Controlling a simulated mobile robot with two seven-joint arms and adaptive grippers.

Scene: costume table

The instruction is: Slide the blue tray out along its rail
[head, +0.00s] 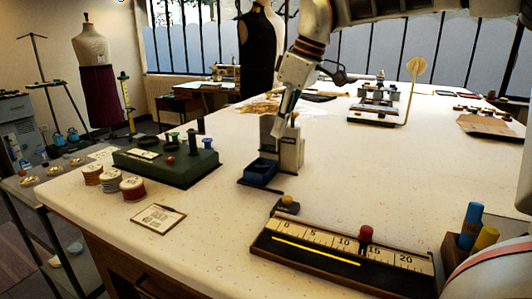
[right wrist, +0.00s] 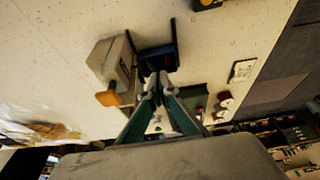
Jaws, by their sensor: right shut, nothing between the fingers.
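The blue tray (head: 260,171) sits low at the front left of a small grey dispenser-like block (head: 291,152) on the white table. A dark strip, perhaps its rail (head: 260,186), runs along the table at the tray. My right gripper (head: 282,127) is shut and empty, pointing down above the block and behind the tray. In the right wrist view the shut fingertips (right wrist: 155,82) appear just below the blue tray (right wrist: 158,60), with the grey block (right wrist: 112,60) at their left. Whether the fingertips touch the tray cannot be told. My left gripper is not in view.
A green box with spools (head: 165,160) stands left of the tray. A wooden ruler box with a red knob (head: 345,250) lies at the front right, with a yellow-topped piece (head: 288,201) near it. The tabletop between the tray and the ruler box is mostly clear.

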